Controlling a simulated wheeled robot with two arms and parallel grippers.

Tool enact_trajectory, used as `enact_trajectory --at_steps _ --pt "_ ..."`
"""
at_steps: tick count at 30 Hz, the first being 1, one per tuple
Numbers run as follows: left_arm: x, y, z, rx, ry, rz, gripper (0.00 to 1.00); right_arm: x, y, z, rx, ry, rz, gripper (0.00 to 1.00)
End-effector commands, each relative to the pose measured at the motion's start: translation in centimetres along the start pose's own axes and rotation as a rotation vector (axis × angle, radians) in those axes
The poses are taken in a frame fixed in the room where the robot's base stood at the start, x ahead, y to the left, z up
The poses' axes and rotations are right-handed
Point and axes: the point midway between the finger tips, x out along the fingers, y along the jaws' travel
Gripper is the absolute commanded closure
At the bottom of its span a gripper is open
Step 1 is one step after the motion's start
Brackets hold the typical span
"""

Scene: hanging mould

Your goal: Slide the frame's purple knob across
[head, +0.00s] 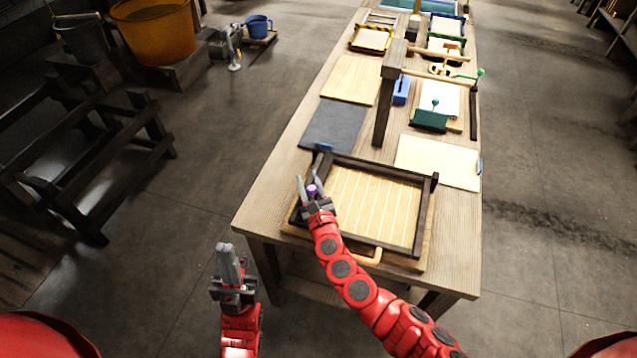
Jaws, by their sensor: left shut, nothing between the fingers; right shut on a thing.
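The dark wooden frame (429,209) lies on the near end of the long table, around a pale slatted panel (375,209). The purple knob (312,190) is at the frame's left side. My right gripper (311,184) comes from the lower right and is shut on the knob, one finger on each side of it. My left gripper (228,250) is shut and empty, apart from the table, left of its near corner. The knob's base and its track are hidden by the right gripper.
A dark grey sheet (335,127) and a pale board (438,162) lie beyond the frame. A wooden post with a crossbar (388,105) stands behind it. A tan handle (365,258) sticks out at the frame's near edge.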

Motion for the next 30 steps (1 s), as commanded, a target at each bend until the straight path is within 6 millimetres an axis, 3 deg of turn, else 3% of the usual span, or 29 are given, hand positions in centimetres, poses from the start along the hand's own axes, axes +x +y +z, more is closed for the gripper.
enact_trajectory --at_steps 10,11,15,25,30 --pt "0.0 0.0 0.0 0.000 0.000 0.000 1.00 0.1 0.5 0.2 0.004 -0.003 0.009 1.00" --pt "0.0 0.0 0.0 0.000 0.000 0.000 1.00 0.1 0.5 0.2 0.004 -0.004 0.009 0.56" --pt "0.0 0.0 0.0 0.000 0.000 0.000 1.00 0.1 0.4 0.2 0.003 -0.003 0.007 0.31" --pt "0.0 0.0 0.0 0.000 0.000 0.000 1.00 -0.1 0.3 0.2 0.002 -0.003 0.005 0.31" --pt "0.2 0.0 0.0 0.000 0.000 0.000 1.00 -1.6 0.1 0.1 0.000 -0.003 0.003 0.31"
